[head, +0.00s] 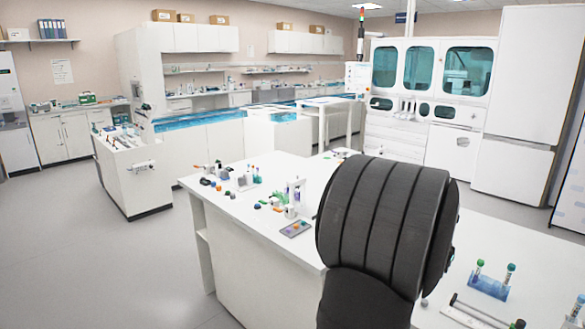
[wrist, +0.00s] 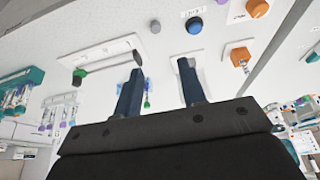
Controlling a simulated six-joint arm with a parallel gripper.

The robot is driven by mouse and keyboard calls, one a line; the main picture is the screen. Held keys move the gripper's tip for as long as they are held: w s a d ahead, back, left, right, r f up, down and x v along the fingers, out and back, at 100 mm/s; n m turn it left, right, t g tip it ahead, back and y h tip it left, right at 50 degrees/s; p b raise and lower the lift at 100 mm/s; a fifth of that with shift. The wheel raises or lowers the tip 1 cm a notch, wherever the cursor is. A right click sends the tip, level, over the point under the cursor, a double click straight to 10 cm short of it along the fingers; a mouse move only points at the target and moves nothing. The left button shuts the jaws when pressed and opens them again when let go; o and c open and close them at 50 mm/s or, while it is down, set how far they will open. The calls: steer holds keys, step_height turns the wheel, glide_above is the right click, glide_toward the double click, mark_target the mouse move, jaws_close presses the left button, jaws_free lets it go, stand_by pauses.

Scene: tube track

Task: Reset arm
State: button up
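My gripper (wrist: 160,66) shows in the wrist view with its two dark blue fingers apart and nothing between the tips. My own dark arm covers the middle right of the head view and the gripper is hidden there. In the head view a blue rack (head: 488,287) holds upright tubes with green and blue caps at the lower right.
The white bench (head: 300,255) carries small coloured parts and a grey tray (head: 296,229). In the wrist view, blue (wrist: 194,25) and orange (wrist: 257,8) round pieces stand beyond the fingers. Teal racks of tubes (wrist: 20,90) are at the left. A white machine (head: 430,95) stands behind.

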steer(key=w+d+r+m, duration=0.1)
steer(key=w+d+r, duration=0.2)
steer(key=w, duration=0.4)
steer(key=w+d+r+m, duration=0.1)
steer(key=w+d+r, duration=0.2)
steer(key=w+r, duration=0.2)
steer(key=shift+w+r+m+g+h, duration=0.3)
steer(key=shift+w+r+g+h, duration=0.1)
steer(key=shift+w, duration=1.35)
steer(key=shift+d, duration=0.1)
steer(key=o, duration=1.1)
steer(key=shift+o, duration=1.4)
steer(key=shift+s, duration=0.1)
steer(key=s+a+f+m+g, duration=0.1)
steer(key=s+a+f+m, duration=0.2)
steer(key=s+a+m, duration=0.35)
steer(key=s+a+f+m, duration=0.2)
steer(key=s+a+m, duration=0.2)
steer(key=s+m, duration=0.45)
steer(key=x, duration=1)
steer(key=shift+w+d+m, duration=0.25)
steer(key=shift+d+m, duration=0.05)
steer(key=shift+d, duration=0.1)
